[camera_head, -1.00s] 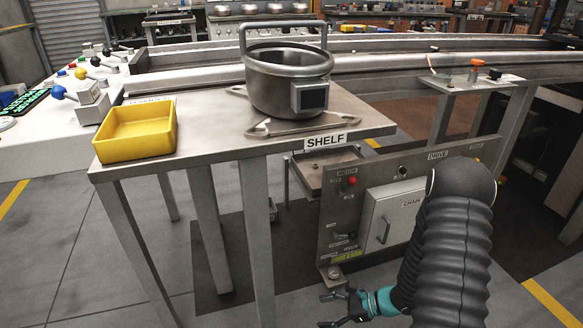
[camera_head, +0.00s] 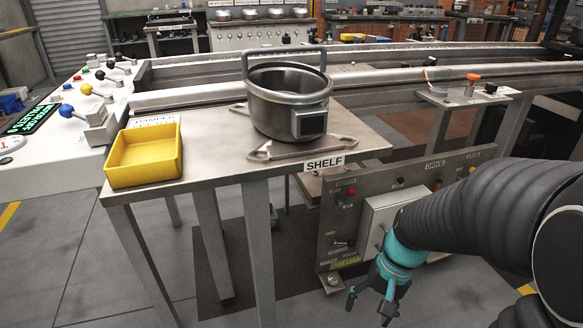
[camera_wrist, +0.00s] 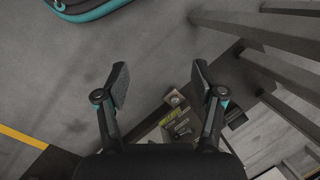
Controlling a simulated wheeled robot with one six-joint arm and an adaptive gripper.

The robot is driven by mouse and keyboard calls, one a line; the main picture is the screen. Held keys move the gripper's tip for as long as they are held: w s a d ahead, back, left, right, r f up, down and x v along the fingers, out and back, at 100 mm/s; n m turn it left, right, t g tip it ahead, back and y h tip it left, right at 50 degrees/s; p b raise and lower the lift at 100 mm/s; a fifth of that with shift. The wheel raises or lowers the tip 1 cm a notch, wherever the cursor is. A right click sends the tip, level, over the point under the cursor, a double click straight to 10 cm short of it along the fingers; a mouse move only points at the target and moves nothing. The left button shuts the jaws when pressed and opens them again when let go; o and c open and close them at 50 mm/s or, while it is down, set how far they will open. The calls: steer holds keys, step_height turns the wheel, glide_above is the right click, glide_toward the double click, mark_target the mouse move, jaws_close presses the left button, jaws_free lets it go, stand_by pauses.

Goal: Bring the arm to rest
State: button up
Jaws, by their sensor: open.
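My gripper (camera_head: 370,303) hangs at the end of my dark, ribbed arm, low at the right of the head view. It points down in front of the grey drive panel (camera_head: 335,217), below the level of the shelf top. In the wrist view my gripper (camera_wrist: 161,90) has its two fingers spread wide with nothing between them. The floor and the lower part of the panel show beyond the fingers. Part of the drive panel is hidden behind my arm.
The metal shelf (camera_head: 215,180) stands left of my arm. It carries a yellow bin (camera_head: 145,160) and a handled steel pot (camera_head: 272,105) on a flat bracket. A console with coloured levers (camera_head: 75,115) is at the left. Rails (camera_head: 400,67) run behind. Open floor lies at front left.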

steer(key=s+r+n+t+h+p, duration=0.1)
steer(key=s+r+n+t+p, duration=0.1)
steer(key=r, duration=0.8)
steer(key=s+r+n+t+h+p, duration=0.1)
steer(key=s+r+n+t+p, duration=0.1)
steer(key=r, duration=0.8)
steer(key=s+t, duration=0.1)
steer(key=t, duration=0.1)
steer(key=shift+s+a+t+h, duration=0.15)
steer(key=shift+t+h, duration=0.25)
